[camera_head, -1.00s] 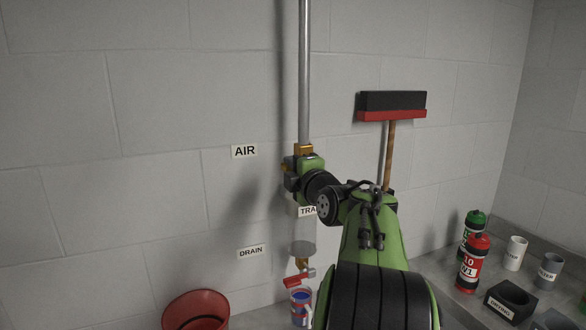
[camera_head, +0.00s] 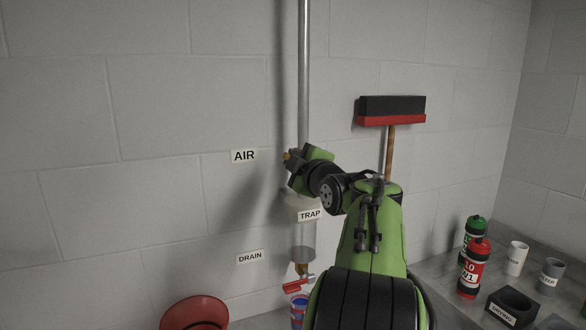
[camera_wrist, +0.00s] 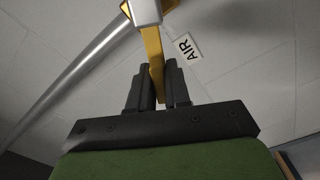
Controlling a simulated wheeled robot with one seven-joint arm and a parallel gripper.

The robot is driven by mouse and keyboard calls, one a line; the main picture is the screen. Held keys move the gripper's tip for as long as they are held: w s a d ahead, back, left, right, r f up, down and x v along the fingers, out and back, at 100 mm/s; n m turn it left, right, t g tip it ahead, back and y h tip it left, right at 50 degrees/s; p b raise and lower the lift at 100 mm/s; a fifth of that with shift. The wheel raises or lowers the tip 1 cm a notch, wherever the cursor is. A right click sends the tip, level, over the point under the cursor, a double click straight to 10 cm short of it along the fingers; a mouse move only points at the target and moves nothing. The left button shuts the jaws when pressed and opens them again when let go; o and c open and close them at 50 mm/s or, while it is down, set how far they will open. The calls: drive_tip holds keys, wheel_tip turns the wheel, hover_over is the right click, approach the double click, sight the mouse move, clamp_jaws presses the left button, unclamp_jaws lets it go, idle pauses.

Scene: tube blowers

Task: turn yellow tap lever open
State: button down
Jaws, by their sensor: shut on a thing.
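The yellow tap lever (camera_wrist: 153,52) shows in the wrist view between the two black fingers of my gripper (camera_wrist: 155,88). My gripper is shut on the lever. Above it, the lever meets the pale valve body (camera_wrist: 145,12) on the grey vertical pipe (camera_wrist: 85,65). In the head view my green gripper (camera_head: 292,160) is at the pipe, right of the AIR label (camera_head: 244,156). It hides most of the valve there, and only a small bit of yellow shows at its left edge.
Below my gripper are the TRAP vessel (camera_head: 303,235) and a red drain lever (camera_head: 297,285). A red bucket (camera_head: 195,312) is at lower left. A broom (camera_head: 391,110) leans on the wall at right. Bottles and cups stand on the right counter (camera_head: 430,268).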

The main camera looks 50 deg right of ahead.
drive_tip(key=m, duration=0.1)
drive_tip(key=r+m, duration=0.1)
drive_tip(key=m, duration=0.1)
drive_tip(key=shift+s+d+r+p, duration=0.2)
drive_tip(key=shift+d+r+p, duration=0.05)
drive_tip(key=shift+d+p, duration=0.15)
drive_tip(key=m, duration=0.1)
drive_tip(key=d+r+m+p, duration=0.1)
drive_tip(key=shift+s+m, duration=0.3)
drive_tip(key=shift+s+d+r+m+p, duration=0.15)
drive_tip(key=shift+s+d+m+p, duration=0.2)
drive_tip(key=shift+m, duration=0.55)
drive_tip(key=shift+s+d+r+m+p, duration=0.15)
drive_tip(key=shift+d+m+p, duration=0.35)
drive_tip(key=shift+m, duration=0.4)
drive_tip(key=shift+s+d+r+m+p, duration=0.15)
drive_tip(key=shift+s+d+m+p, duration=0.1)
drive_tip(key=shift+m+p, duration=0.5)
drive_tip(key=shift+m, duration=0.25)
drive_tip(key=c, duration=1.2)
unclamp_jaws()
drive_tip(key=shift+o, duration=0.2)
